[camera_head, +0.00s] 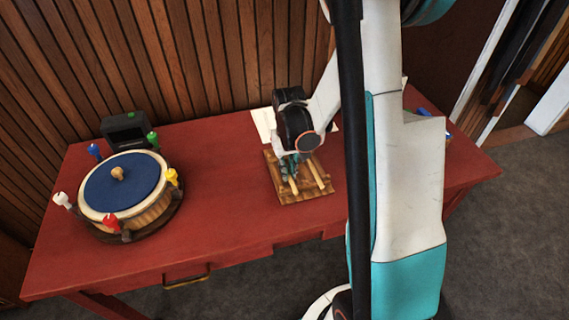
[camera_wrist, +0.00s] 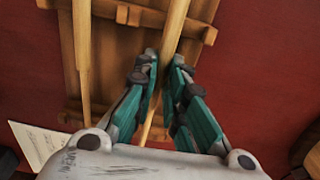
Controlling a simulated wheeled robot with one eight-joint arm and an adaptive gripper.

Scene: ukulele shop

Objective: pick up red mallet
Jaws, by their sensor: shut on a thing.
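Two light wooden sticks lie side by side on a slatted wooden rack (camera_head: 307,198) on the red table. My gripper (camera_head: 291,163) is over the rack and shut on the left stick (camera_head: 293,186), whose lower end shows below the fingers. The other stick (camera_head: 317,174) lies free to the right. In the wrist view my teal fingers (camera_wrist: 163,62) close around one stick (camera_wrist: 175,25). The second stick (camera_wrist: 83,45) lies to the left on the rack (camera_wrist: 110,75). No red mallet head shows in either view, so I cannot tell the held stick's colour mark.
A round drum (camera_head: 125,190) with a blue top and coloured pegs stands on the left of the red table (camera_head: 230,215). A dark box (camera_head: 125,130) stands behind it. White paper (camera_head: 263,123) lies behind the rack. The table between drum and rack is clear.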

